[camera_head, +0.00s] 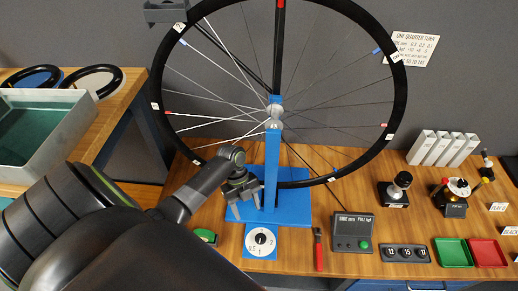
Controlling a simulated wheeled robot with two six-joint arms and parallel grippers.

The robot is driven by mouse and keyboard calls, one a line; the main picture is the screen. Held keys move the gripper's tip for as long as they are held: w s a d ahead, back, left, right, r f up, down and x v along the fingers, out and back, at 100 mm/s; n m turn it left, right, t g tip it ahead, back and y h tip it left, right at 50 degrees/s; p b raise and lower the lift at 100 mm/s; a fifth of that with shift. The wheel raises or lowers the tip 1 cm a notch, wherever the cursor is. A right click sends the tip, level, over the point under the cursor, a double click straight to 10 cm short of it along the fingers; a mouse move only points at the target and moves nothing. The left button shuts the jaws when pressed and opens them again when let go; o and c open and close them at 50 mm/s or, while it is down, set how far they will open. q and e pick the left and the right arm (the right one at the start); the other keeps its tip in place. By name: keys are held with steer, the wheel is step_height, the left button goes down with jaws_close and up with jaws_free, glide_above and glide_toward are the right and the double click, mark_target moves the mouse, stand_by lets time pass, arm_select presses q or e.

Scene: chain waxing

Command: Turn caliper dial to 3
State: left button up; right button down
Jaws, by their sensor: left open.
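A white round dial (261,241) with a dark centre and small numbers round its face lies on a blue plate in front of the wheel stand. It is the likeliest caliper dial; its exact setting is too small to read. My left gripper (244,206) is open, with its fingers pointing down over the blue stand base (295,207), behind and slightly left of the dial. No object shows between its fingers. I cannot tell its height above the base. My right gripper is not in view.
A spoked wheel (398,100) stands on a blue post (272,165) behind the dial. A red-handled tool (318,250) and a grey box with a green button (352,232) are right of the dial. Green (453,252) and red trays (488,253) lie farther right. A grey bin (75,125) is at left.

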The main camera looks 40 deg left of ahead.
arm_select(q)
steer(key=p, duration=0.1)
glide_above(260, 238)
steer(key=w+a, duration=0.1)
steer(key=a, duration=0.2)
steer(key=shift+w+d+r, duration=0.1)
steer(key=shift+d, duration=0.15)
steer(key=x, duration=0.4)
steer(key=shift+d+f, duration=0.25)
steer(key=shift+f, duration=0.35)
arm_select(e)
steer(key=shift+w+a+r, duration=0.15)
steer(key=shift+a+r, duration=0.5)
arm_select(q)
steer(key=shift+c, duration=0.3)
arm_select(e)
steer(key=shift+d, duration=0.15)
arm_select(q)
steer(key=c, duration=0.9)
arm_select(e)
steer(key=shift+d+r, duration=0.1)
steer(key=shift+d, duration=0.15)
arm_select(q)
steer(key=shift+r, duration=0.1)
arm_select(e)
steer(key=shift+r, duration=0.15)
